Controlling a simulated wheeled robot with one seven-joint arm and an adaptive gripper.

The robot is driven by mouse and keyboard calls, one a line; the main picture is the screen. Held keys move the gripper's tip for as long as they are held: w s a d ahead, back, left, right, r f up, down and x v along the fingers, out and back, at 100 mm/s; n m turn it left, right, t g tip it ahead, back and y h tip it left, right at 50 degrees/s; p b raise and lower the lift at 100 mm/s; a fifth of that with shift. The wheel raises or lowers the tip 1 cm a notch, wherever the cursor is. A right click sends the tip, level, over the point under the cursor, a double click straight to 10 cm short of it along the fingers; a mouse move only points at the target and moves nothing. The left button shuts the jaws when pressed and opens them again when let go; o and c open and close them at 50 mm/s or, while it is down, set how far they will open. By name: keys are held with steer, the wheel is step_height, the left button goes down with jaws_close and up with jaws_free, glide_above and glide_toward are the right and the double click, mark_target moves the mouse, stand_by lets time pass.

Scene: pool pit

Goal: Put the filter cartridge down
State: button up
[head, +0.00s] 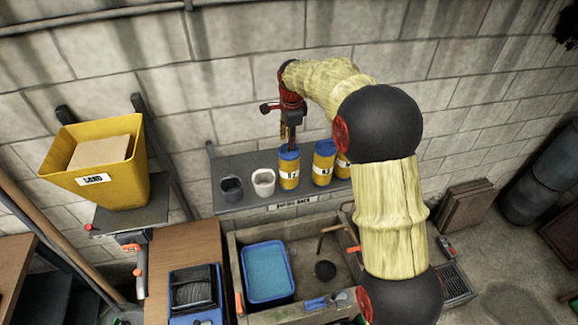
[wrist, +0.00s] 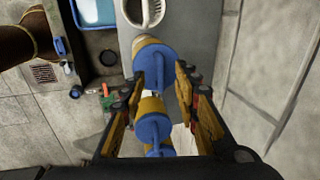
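A yellow filter cartridge with a blue cap and a white label (head: 289,168) stands upright on the wall shelf, just right of the white cup. My gripper (head: 291,143) is right above it, pointing down. In the wrist view, the cap and raised handle of this cartridge (wrist: 157,66) lie between my fingertips (wrist: 160,78). The fingers are apart, one on each side of the handle, and appear not to press on it. A second cartridge (head: 323,164) stands to the right; it also shows lower in the wrist view (wrist: 153,130). A third is partly hidden behind my arm.
The grey shelf (head: 240,200) also carries a dark cup (head: 231,188) and a white cup (head: 263,182). Below are a sink (head: 310,252) and a blue tub (head: 267,273). A yellow bin (head: 112,190) stands on a ledge at left. The wall is close behind the shelf.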

steer(key=shift+w+a+f, duration=0.1)
steer(key=shift+w+f, duration=0.05)
steer(key=shift+f, duration=0.35)
steer(key=shift+w+f, duration=0.15)
steer(key=shift+f, duration=0.3)
steer(key=c, duration=0.4)
steer(key=c, duration=0.3)
jaws_close()
